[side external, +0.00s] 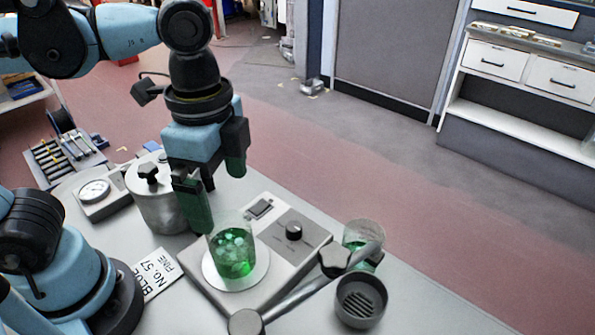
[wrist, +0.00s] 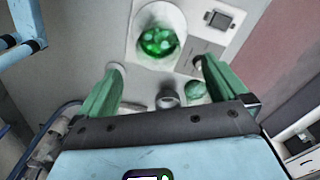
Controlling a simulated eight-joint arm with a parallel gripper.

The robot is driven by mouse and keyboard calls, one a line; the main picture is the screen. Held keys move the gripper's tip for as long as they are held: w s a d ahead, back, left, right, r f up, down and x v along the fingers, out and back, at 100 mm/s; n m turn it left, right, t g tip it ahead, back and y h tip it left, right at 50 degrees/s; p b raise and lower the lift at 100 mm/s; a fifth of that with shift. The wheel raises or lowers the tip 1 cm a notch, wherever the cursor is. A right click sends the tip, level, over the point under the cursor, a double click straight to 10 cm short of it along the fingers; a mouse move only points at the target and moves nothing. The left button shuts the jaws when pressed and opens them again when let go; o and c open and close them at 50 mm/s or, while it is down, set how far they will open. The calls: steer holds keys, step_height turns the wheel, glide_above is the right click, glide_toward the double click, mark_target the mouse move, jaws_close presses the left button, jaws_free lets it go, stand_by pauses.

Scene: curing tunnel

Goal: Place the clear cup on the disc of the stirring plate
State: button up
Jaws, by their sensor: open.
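A clear cup (side external: 232,252) with green contents stands upright on the white disc (side external: 262,272) of the stirring plate (side external: 312,241). In the wrist view the cup (wrist: 158,42) also shows within the disc, beyond my fingertips. My gripper (side external: 217,200) is open and empty, above and slightly left of the cup in the side view. Its two green fingers are spread wide, and in the wrist view (wrist: 160,67) nothing lies between them. A second clear cup (side external: 358,232) with green contents stands right of the plate, partly hidden by a rod.
A rod with a black knob (side external: 335,261) crosses the plate's right front. A grey slotted container (side external: 361,301) stands beside it. A metal pot (side external: 158,207), a dial gauge (side external: 94,191) and a printed card (side external: 155,272) are to the left.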

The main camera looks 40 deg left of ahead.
steer(key=w+a+f+n+t, duration=0.2)
steer(key=w+a+n+t, duration=0.1)
steer(key=a+n, duration=0.3)
steer(key=w+a+f+n+t, duration=0.2)
steer(key=w+a+n+t, duration=0.2)
steer(key=w+a+n, duration=0.1)
steer(key=shift+a+f+n, duration=0.4)
steer(key=shift+a+n, duration=0.2)
steer(key=shift+n, duration=0.2)
stand_by(0.7)
